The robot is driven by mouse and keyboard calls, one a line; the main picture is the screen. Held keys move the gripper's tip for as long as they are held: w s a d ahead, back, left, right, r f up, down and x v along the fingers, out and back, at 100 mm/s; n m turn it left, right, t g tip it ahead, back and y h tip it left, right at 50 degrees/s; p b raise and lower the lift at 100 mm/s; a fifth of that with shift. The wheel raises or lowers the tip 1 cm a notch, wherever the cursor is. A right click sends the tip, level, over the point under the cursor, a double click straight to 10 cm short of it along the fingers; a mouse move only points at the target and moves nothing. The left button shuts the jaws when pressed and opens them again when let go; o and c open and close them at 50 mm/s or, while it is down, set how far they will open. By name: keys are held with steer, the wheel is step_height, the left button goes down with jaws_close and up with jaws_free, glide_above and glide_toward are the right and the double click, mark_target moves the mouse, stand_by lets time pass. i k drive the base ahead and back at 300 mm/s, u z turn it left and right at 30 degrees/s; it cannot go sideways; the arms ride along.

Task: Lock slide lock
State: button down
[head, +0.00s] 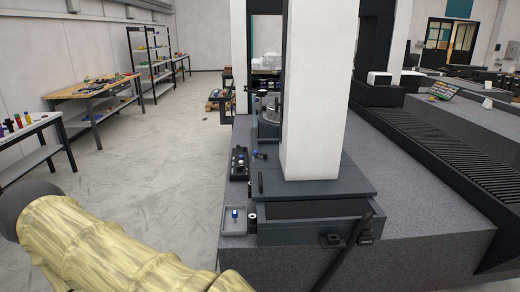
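A dark grey slide carriage (318,184) with a white column (316,90) stands on the granite bed. A long black lever (345,250) leans at the carriage's front right, its lower end near the bottom edge of the head view. Small black blocks (330,240) sit beside it. A short upright black handle (260,182) stands at the carriage's left. I cannot tell for sure which part is the slide lock, or whether it is locked. My arm (95,245), in a pale yellow cover, crosses the lower left. My gripper is not in view.
A grey tray (234,228) with a blue-topped item and a black tray (238,172) sit on the granite bed (410,215) left of the carriage. Ribbed black covers (430,130) run along the right. Open floor (165,150) lies left, with workbenches (95,88) by the wall.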

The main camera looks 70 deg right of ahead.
mark_target(255, 152)
steer(key=z, duration=0.05)
steer(key=i, duration=1.1)
steer(key=z, duration=0.45)
steer(key=i, duration=1.6)
steer(key=z, duration=1.5)
steer(key=i, duration=0.85)
steer(key=z, duration=1.25)
steer(key=i, duration=0.2)
steer(key=z, duration=0.05)
